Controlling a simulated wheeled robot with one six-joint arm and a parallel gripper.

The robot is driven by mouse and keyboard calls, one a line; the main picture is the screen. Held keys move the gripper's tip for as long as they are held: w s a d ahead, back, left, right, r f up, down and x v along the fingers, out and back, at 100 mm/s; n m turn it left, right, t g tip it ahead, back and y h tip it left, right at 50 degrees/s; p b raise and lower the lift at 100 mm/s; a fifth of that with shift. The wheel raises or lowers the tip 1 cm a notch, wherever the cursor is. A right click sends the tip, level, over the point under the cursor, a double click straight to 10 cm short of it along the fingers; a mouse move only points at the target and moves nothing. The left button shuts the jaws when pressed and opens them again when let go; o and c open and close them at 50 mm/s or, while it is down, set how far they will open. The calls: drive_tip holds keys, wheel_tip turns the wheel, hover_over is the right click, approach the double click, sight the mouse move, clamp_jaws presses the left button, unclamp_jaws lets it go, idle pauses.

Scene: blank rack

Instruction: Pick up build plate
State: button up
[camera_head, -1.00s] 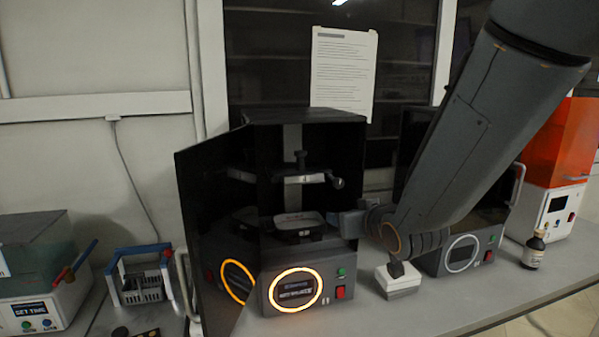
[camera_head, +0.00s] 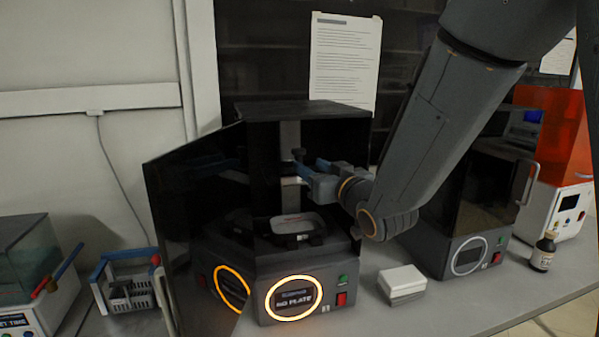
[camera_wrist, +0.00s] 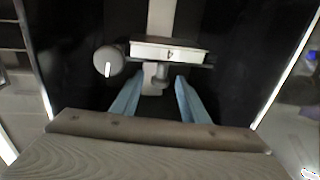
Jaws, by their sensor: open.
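My gripper (camera_head: 307,164) has blue fingers and is inside the printer opening at plate height. In the wrist view my gripper (camera_wrist: 157,84) is open, its two fingertips either side of the stem. I cannot tell whether they touch it.
The printer's resin tank (camera_head: 292,225) sits below my gripper. The printer door (camera_head: 190,200) stands open at left. A white box (camera_head: 402,281) lies on the bench in front, with a second dark printer (camera_head: 478,215) and a brown bottle (camera_head: 543,252) to the right.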

sight(301, 160)
drive_tip(key=shift+p+x, duration=1.1)
drive_tip(key=shift+x, duration=1.35)
drive_tip(key=shift+a, duration=0.15)
clamp_jaws()
